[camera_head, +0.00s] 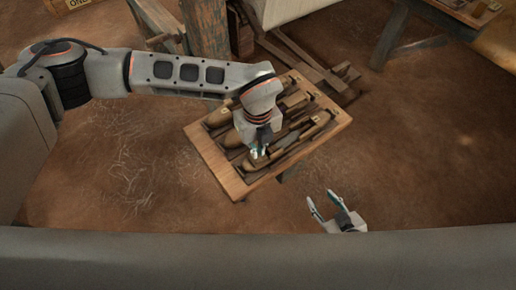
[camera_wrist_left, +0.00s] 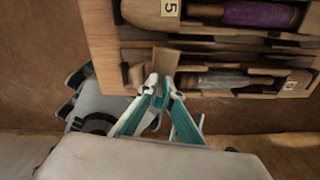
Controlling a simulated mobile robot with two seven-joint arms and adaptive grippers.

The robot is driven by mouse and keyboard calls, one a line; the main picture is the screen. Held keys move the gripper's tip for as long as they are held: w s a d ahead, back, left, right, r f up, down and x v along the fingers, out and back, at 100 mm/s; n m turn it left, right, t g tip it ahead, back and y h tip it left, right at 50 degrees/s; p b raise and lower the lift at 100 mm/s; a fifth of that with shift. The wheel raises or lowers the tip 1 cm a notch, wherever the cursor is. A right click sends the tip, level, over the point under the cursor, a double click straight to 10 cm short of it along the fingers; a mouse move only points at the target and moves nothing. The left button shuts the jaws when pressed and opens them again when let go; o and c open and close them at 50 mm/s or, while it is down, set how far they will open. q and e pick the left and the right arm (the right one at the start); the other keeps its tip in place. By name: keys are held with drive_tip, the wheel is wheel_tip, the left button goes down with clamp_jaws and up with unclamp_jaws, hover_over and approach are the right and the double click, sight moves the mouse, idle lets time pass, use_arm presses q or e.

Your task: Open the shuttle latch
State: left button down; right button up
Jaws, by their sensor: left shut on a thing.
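A wooden tray (camera_head: 220,171) holds several wooden shuttles, lying slantwise in the head view. My left gripper (camera_head: 258,153) reaches down to the near shuttle. In the left wrist view, its fingertips (camera_wrist_left: 160,88) are close together on a small brown wooden piece (camera_wrist_left: 165,64) at the end of the near shuttle, apparently the shuttle latch. The fingers partly hide it, and how far it stands open cannot be told. This shuttle carries a grey bobbin (camera_wrist_left: 222,80). My right gripper (camera_head: 327,209) is open and empty, in front of the tray and apart from it.
A second shuttle with a purple bobbin (camera_wrist_left: 260,14) and a "5" label (camera_wrist_left: 170,8) lies beside the near one. Loom posts (camera_head: 206,30) and beams (camera_head: 305,60) stand behind the tray. The earth floor (camera_head: 430,170) at right is clear.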

use_arm(q)
drive_tip(key=shift+n, duration=1)
drive_tip(key=c, duration=2.2)
unclamp_jaws()
drive_tip(key=shift+c, duration=0.2)
drive_tip(key=shift+r, duration=0.15)
drive_tip(key=shift+r, duration=3.9)
